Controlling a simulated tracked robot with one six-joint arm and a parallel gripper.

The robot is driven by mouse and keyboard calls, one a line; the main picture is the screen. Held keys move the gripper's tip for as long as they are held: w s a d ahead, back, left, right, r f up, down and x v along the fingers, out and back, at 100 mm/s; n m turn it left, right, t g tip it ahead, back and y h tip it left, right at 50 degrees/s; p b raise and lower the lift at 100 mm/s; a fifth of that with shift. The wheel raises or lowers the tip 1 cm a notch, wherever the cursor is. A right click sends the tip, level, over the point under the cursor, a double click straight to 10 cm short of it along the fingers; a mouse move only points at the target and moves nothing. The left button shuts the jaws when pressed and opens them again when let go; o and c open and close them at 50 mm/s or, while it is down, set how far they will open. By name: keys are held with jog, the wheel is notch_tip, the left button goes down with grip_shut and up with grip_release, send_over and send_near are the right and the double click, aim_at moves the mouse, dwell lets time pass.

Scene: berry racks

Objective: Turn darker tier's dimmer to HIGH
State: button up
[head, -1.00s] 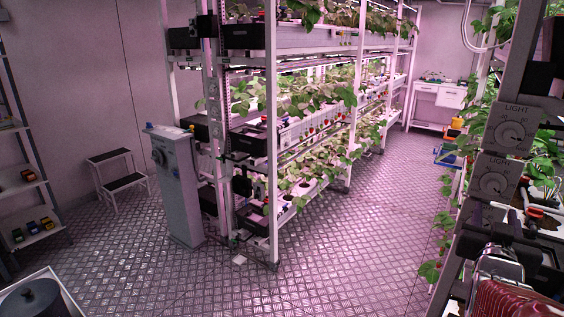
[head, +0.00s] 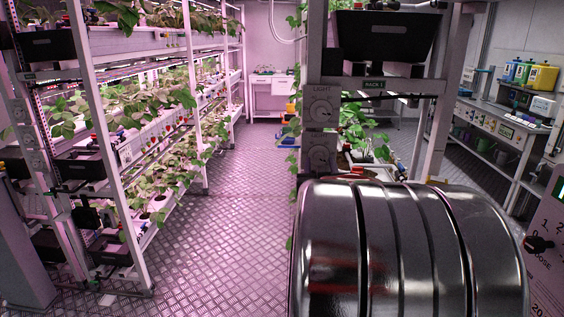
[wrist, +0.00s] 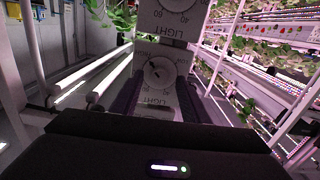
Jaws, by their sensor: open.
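Two grey LIGHT dimmer boxes with round dials sit one above the other on the near rack post: the upper dimmer (head: 321,104) and the lower dimmer (head: 320,155). In the wrist view their lettering is upside down. One dial (wrist: 160,73) is near the middle there, and the other (wrist: 165,14) is cut off by the top edge.
A rack of plants (head: 130,135) stands on the left across a clear metal-floored aisle (head: 225,230). A black bin (head: 385,40) and a RACK sign (head: 373,84) are on the near rack.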

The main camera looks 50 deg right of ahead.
jog(key=shift+x, duration=1.05)
jog(key=shift+c, duration=0.3)
jog(key=shift+a, duration=0.1)
jog(key=c, duration=1)
jog(key=shift+m, duration=0.4)
jog(key=o, duration=1.1)
jog(key=shift+c, duration=0.2)
jog(key=shift+s, duration=0.1)
jog(key=v, duration=1.3)
jog(key=shift+s+a, duration=0.25)
jog(key=shift+a, duration=0.05)
